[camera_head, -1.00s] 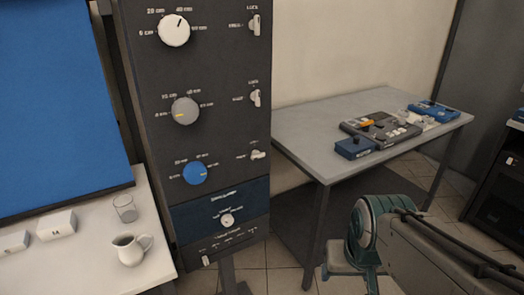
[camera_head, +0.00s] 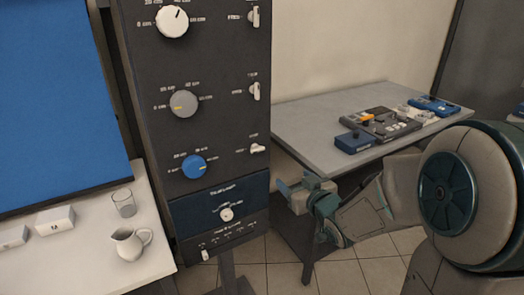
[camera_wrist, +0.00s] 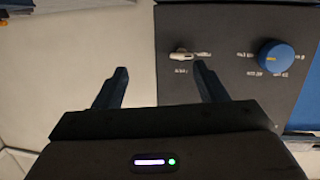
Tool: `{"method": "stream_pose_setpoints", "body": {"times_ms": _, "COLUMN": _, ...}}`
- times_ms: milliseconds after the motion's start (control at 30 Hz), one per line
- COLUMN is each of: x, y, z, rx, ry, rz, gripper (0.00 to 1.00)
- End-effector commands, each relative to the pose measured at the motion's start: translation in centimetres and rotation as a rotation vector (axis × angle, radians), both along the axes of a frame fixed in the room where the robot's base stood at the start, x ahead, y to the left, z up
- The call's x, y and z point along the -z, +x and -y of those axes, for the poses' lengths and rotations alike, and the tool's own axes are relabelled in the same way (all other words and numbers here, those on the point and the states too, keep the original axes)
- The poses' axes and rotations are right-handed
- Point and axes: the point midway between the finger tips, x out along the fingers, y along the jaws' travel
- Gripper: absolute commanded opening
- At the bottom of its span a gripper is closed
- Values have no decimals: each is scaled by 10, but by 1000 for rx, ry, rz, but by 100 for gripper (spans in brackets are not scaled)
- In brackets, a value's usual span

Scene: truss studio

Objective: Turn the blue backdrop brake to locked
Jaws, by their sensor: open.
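The dark control panel shows a blue knob (camera_head: 193,167) with a small pale brake lever (camera_head: 257,148) to its right. This lever lies horizontal, with a label above it and one to its left. My gripper (camera_head: 290,186) is open and empty, right of the panel's edge and a little lower than the lever. In the wrist view the scene appears turned over; the lever (camera_wrist: 182,56) lies between and beyond the open fingertips (camera_wrist: 161,68), nearer the right one, with the blue knob (camera_wrist: 276,56) farther right. No contact shows.
White and grey knobs with upright levers (camera_head: 254,17) (camera_head: 255,91) sit above. A lower blue panel (camera_head: 240,197) has a small knob. A grey table (camera_head: 300,118) with devices stands behind my arm. A white table (camera_head: 75,262) with a jug (camera_head: 128,245) and glass (camera_head: 123,203) is left.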

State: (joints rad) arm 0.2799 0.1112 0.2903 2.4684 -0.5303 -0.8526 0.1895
Motion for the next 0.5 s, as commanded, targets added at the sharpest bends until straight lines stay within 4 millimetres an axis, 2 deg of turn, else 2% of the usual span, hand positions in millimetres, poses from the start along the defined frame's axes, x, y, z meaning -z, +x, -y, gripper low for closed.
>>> {"method": "stream_pose_setpoints", "body": {"times_ms": 100, "x": -5, "y": 2, "z": -13, "rx": -71, "ry": 77, "rz": 76, "gripper": 65}}
{"method": "stream_pose_setpoints", "body": {"times_ms": 333, "x": -13, "y": 2, "z": -24, "rx": -129, "ry": 145, "rz": 143, "gripper": 65}}
{"method": "stream_pose_setpoints", "body": {"times_ms": 500, "x": -15, "y": 15, "z": -33, "rx": -133, "ry": 149, "rz": 146, "gripper": 65}}
